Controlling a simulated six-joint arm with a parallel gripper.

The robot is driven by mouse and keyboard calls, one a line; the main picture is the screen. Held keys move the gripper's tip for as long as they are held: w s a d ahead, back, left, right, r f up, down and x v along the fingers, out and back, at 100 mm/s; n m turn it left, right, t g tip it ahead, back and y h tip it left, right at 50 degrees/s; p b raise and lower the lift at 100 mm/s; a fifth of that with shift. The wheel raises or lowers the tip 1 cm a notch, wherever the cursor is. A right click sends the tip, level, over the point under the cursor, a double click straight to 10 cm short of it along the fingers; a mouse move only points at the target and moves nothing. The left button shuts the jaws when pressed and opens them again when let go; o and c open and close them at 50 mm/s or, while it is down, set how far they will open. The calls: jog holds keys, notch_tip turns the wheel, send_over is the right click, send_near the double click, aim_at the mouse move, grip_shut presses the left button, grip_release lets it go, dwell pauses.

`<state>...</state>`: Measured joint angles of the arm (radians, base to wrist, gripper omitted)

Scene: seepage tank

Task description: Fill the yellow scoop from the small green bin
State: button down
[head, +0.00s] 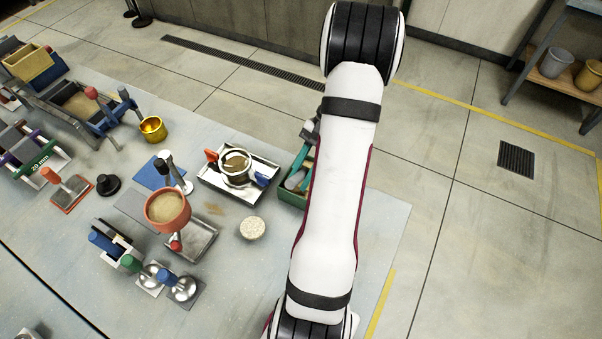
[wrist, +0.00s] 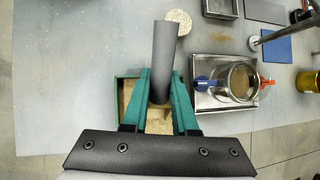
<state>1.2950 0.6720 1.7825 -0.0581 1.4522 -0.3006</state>
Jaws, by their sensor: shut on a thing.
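My gripper (wrist: 161,82) has teal fingers shut on a dark grey cylindrical handle (wrist: 166,50) in the wrist view. No yellow part shows on the held thing, so I cannot confirm from its colour that it is the scoop; its far end is hidden. The small green bin (wrist: 119,92) lies below my gripper, with tan sand (wrist: 158,121) inside. The fingers and handle overlap the bin in this view; I cannot tell whether the held thing touches the sand. In the head view the green bin (head: 289,198) is partly hidden behind my arm.
A metal tray (wrist: 200,102) with a clear ring vessel (wrist: 240,81) and blue and red clamps stands beside the bin. A round speckled disc (head: 253,228) lies nearby. A yellow cup (head: 152,129) and an orange funnel of sand (head: 167,208) stand farther left.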

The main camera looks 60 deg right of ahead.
jog(key=shift+d+f, duration=0.1)
jog(key=shift+d, duration=1.15)
dwell(2.2)
jog(key=w+a+r+n+g+h, duration=0.1)
jog(key=w+a+r+n+g, duration=0.2)
jog(key=w+a+r+n, duration=0.3)
jog(key=w+a+r+n+g+h, duration=0.1)
jog(key=w+a+r+n+g, duration=0.2)
jog(key=a, duration=1.1)
jog(key=w+a+r+n+g+h, duration=0.2)
jog(key=w+a+r+n+g, duration=0.1)
jog(key=w+a+r+n, duration=0.6)
jog(key=shift+w+a+r, duration=0.45)
jog(key=shift+a+r, duration=0.05)
jog(key=shift+r, duration=0.3)
